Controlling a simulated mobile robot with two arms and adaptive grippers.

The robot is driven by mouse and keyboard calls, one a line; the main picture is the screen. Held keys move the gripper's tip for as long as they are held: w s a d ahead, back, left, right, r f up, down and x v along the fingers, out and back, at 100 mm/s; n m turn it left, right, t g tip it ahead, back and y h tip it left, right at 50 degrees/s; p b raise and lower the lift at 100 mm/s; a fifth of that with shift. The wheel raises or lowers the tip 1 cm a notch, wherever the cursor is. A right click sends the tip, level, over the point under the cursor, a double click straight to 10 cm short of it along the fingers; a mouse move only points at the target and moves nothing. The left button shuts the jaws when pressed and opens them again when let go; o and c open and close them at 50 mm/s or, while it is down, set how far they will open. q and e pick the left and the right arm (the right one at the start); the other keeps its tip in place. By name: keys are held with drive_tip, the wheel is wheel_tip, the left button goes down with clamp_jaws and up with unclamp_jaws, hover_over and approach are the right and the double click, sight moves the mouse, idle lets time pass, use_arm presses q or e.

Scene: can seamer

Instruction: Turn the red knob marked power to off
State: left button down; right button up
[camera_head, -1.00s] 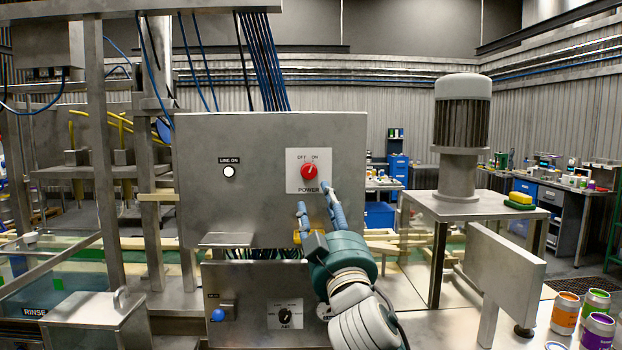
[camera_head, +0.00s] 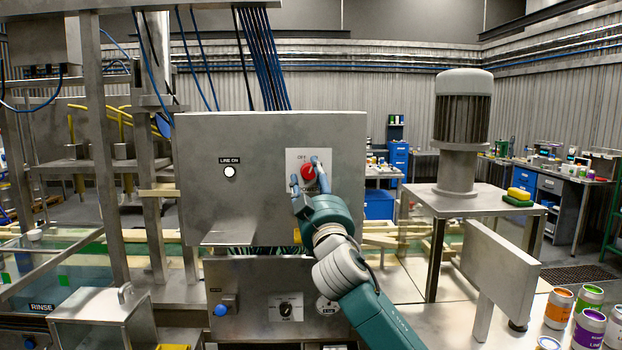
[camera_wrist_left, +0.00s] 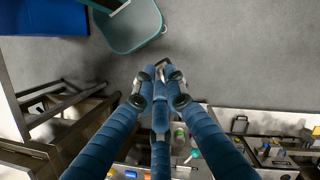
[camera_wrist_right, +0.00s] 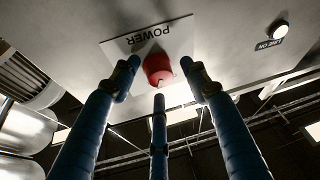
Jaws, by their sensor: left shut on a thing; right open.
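The red power knob (camera_head: 308,172) sits on a white plate (camera_head: 293,158) on the grey control box. In the head view my fingers partly cover it and the lettering, so its pointer cannot be read. My right gripper (camera_head: 308,171) is open in front of the knob. In the right wrist view the knob (camera_wrist_right: 158,68) lies between the spread tips of the right gripper (camera_wrist_right: 160,72); contact cannot be told. The left gripper (camera_wrist_left: 159,75) shows only in the left wrist view, fingers drawn together on a small dark thing I cannot identify.
A white LINE ON lamp (camera_head: 230,172) is left of the knob on the same box. A lower panel (camera_head: 250,290) carries a blue button and a black dial. Paint cans (camera_head: 590,325) stand far right.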

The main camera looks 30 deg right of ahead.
drive_tip(key=c, duration=1.1)
use_arm(q)
drive_tip(key=shift+r, duration=0.15)
drive_tip(key=shift+r+p, duration=0.8)
drive_tip(key=shift+p, duration=0.15)
use_arm(e)
drive_tip(key=shift+d+r+n+y, duration=0.15)
drive_tip(key=shift+n+y, duration=0.25)
drive_tip(key=shift+n, duration=0.6)
drive_tip(key=n+y+p, duration=0.1)
drive_tip(key=n+p, duration=0.1)
drive_tip(key=n+y+p, duration=0.1)
drive_tip(key=n+p, duration=0.1)
drive_tip(key=n+y+p, duration=0.1)
drive_tip(key=n+p, duration=0.1)
drive_tip(key=n, duration=0.1)
drive_tip(key=shift+s+r+g+p, duration=0.15)
drive_tip(key=shift+r+g+p, duration=0.15)
drive_tip(key=shift+p, duration=0.05)
use_arm(q)
wheel_tip(320, 180, up, 9)
drive_tip(key=p, duration=0.2)
drive_tip(key=shift+r+p, duration=0.2)
drive_tip(key=shift+p, duration=0.15)
use_arm(e)
drive_tip(key=shift+f+n+g+y, duration=0.2)
drive_tip(key=shift+n+g+y, duration=0.3)
drive_tip(key=shift+n, duration=0.8)
